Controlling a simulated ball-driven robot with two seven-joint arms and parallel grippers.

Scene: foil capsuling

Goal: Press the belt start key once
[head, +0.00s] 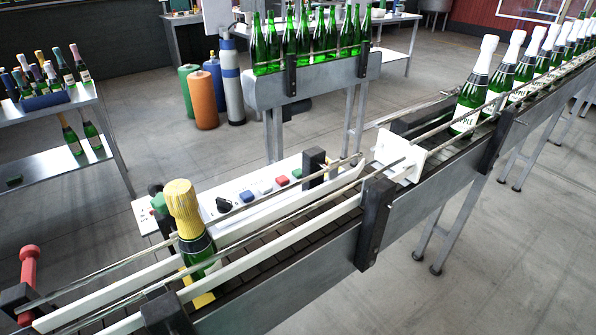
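A white control panel (250,197) stands along the far side of the conveyor belt (300,232). On its top is a row of small controls: a black knob (223,204), a blue key (246,196), a pale key (265,188), a red key (282,182) and a green key (296,174). Their labels are too small to read, so I cannot tell for certain which one is the belt start key. Neither of my grippers shows in the head view.
A gold-foiled bottle (185,210) stands upright between the belt's guide rails. White-foiled bottles (472,90) queue behind a white plate (398,155) at the right. Green bottles (305,45) stand in a rack behind. A bottle shelf (60,165) is at left, gas cylinders (200,98) behind.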

